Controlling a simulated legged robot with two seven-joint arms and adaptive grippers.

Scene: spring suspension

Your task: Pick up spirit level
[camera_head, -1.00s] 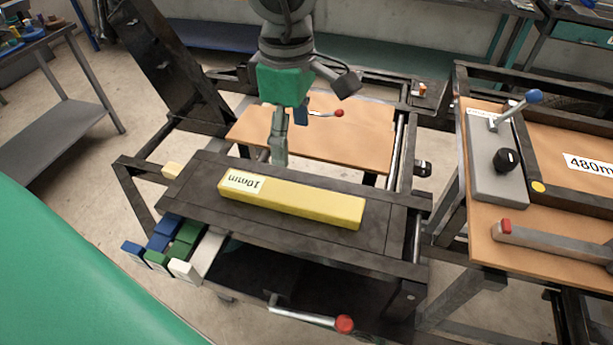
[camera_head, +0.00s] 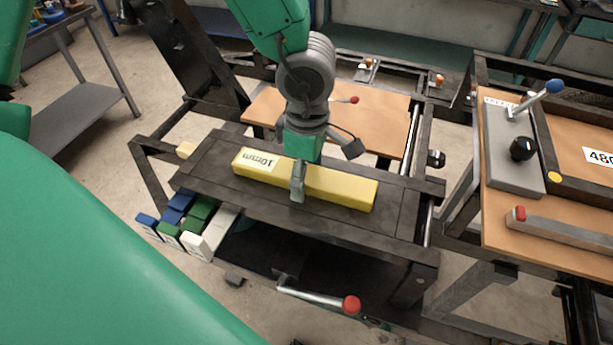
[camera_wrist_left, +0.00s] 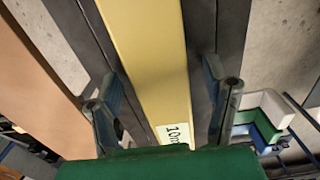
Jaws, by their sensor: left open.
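A long yellow bar (camera_head: 340,187) with a white "10mm" label lies flat on a dark bench top. It is the only thing here that could be the spirit level; I see no vial on it. My left gripper (camera_head: 298,187) is over the middle of the bar, one finger visible on its near side. In the left wrist view the bar (camera_wrist_left: 150,45) runs between the two fingers of the open gripper (camera_wrist_left: 163,100), with a gap on each side. The label is close to the palm. My right gripper is not in view.
The dark bench (camera_head: 400,225) has blue, green and white blocks (camera_head: 185,215) at its left front corner. A red-knobbed lever (camera_head: 320,298) sticks out in front. A wooden board (camera_head: 375,120) lies behind. A second table (camera_head: 510,255) with a blue-knobbed fixture stands right.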

